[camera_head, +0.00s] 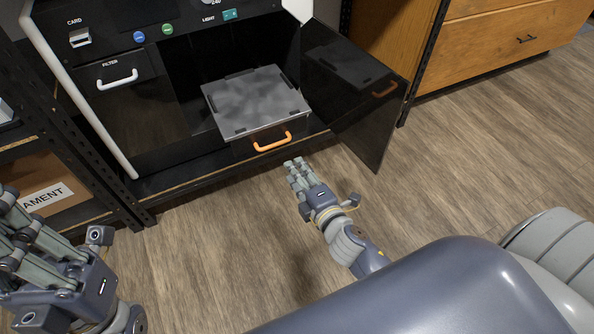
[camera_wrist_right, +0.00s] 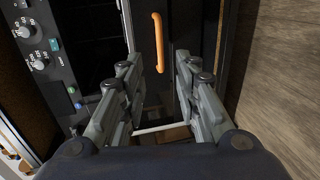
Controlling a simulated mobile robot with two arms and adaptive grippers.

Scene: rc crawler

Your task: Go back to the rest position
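My right gripper (camera_head: 298,167) is low in front of the machine, beside the orange handle of its pulled-out bed unit. In the right wrist view its fingers (camera_wrist_right: 160,75) stand apart with nothing between them. An orange handle (camera_wrist_right: 158,42) shows beyond the fingertips there. My left gripper (camera_head: 12,215) is at the left edge of the head view, empty as far as it shows. Its fingertips are partly cut off, so its opening is unclear.
The black machine (camera_head: 125,115) has a grey plate (camera_head: 255,100) sticking out above an orange handle (camera_head: 272,143). Its dark door (camera_head: 350,100) stands open to the right. A shelf with a cardboard box (camera_head: 42,180) is at left. Wooden drawers (camera_head: 500,45) stand at the back right. The floor (camera_head: 460,150) right of the door is clear.

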